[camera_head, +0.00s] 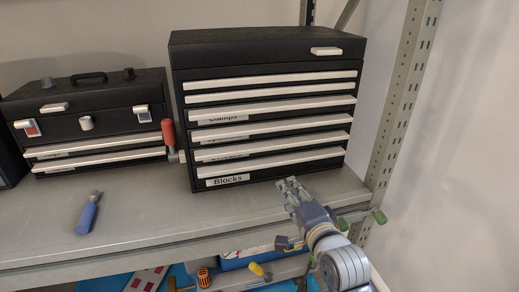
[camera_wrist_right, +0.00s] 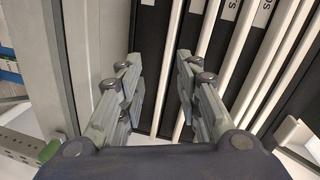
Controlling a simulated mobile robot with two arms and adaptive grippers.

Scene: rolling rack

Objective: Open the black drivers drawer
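A tall black tool chest (camera_head: 270,48) stands on the shelf, with a stack of drawers that have long white handle strips. The bottom drawer's label reads Blocks (camera_head: 228,181), and a higher one looks like Clamps (camera_head: 222,118). The labels between them are partly hidden by the strips, so I cannot read which is drivers. All drawers look shut. My right gripper (camera_head: 290,184) is in front of the chest's lower right part. In the right wrist view my right gripper (camera_wrist_right: 158,88) is open and empty, its fingers spread before the drawer fronts. My left gripper is not in view.
A smaller black toolbox (camera_head: 90,118) stands at the left. A red-handled tool (camera_head: 168,133) is between the chests. A blue-handled tool (camera_head: 88,213) lies on the grey shelf (camera_head: 150,222). A perforated rack post (camera_head: 400,100) stands close on the right.

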